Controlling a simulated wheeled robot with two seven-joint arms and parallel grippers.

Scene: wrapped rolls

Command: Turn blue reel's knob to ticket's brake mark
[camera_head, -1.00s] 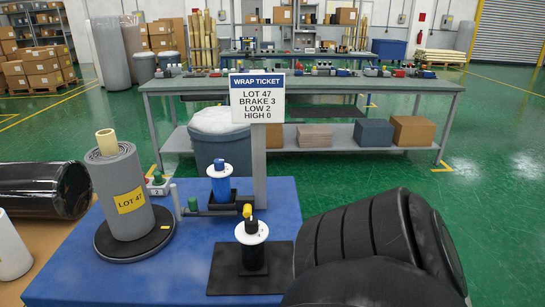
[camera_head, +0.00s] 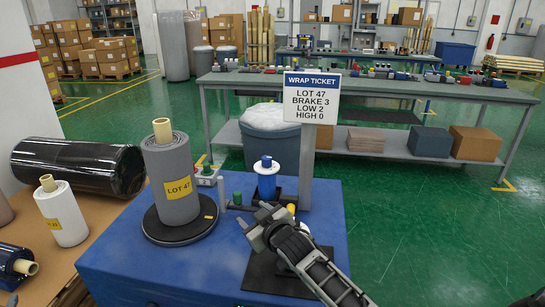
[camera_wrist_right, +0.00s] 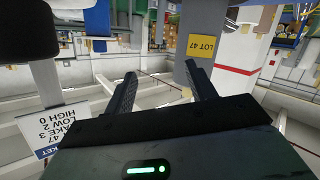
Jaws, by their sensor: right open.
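The blue reel (camera_head: 267,185) stands upright on the blue table, with a blue knob (camera_head: 266,160) on its pale top disc. Its dial marks are too small to read. The wrap ticket (camera_head: 312,100) stands behind it on a grey post and reads LOT 47, BRAKE 3, LOW 2, HIGH 0. It shows upside down in the right wrist view (camera_wrist_right: 55,130). My right gripper (camera_head: 250,226) is open and empty, in front of and below the blue reel in the picture, apart from its knob. Its spread fingers (camera_wrist_right: 163,83) show in the wrist view. My left gripper is out of view.
A grey wrapped roll (camera_head: 172,185) labelled LOT 47 stands on a black turntable, left of my gripper. A yellow-topped post and a black-based reel (camera_head: 262,275) sit partly hidden behind my right arm. A green knob (camera_head: 237,198) is left of the blue reel.

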